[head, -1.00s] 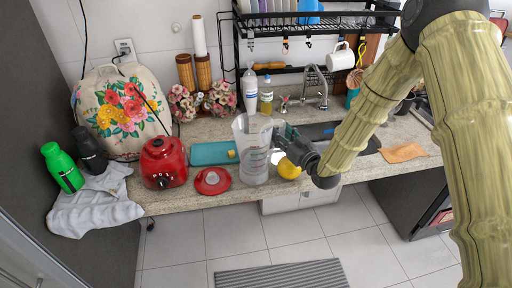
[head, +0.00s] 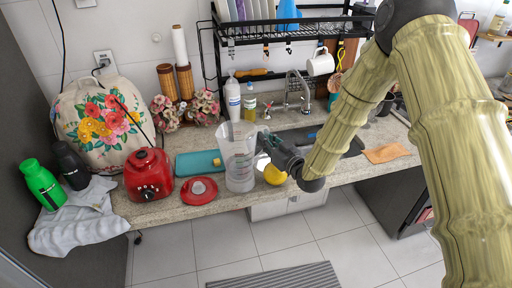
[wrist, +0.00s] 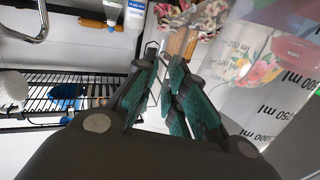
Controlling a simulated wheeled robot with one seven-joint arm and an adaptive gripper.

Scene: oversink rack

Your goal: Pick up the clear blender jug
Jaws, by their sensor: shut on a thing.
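The clear blender jug (head: 240,165) stands upright at the front of the counter, between the red lid and a yellow round thing. Measurement marks show on its wall in the wrist view (wrist: 268,85), where it fills the right side. My gripper (head: 264,152) is at the jug's right side, where the handle is. In the wrist view its green fingers (wrist: 172,88) are close together, shut on the clear handle, which is hard to make out between them. I cannot tell whether the jug's base is clear of the counter.
The red blender base (head: 149,176) and red lid (head: 199,190) are left of the jug. A teal board (head: 198,164) lies behind. The yellow round thing (head: 275,175) is close on the right. Bottles (head: 233,100) and the sink (head: 305,133) are behind, under the black rack (head: 290,40).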

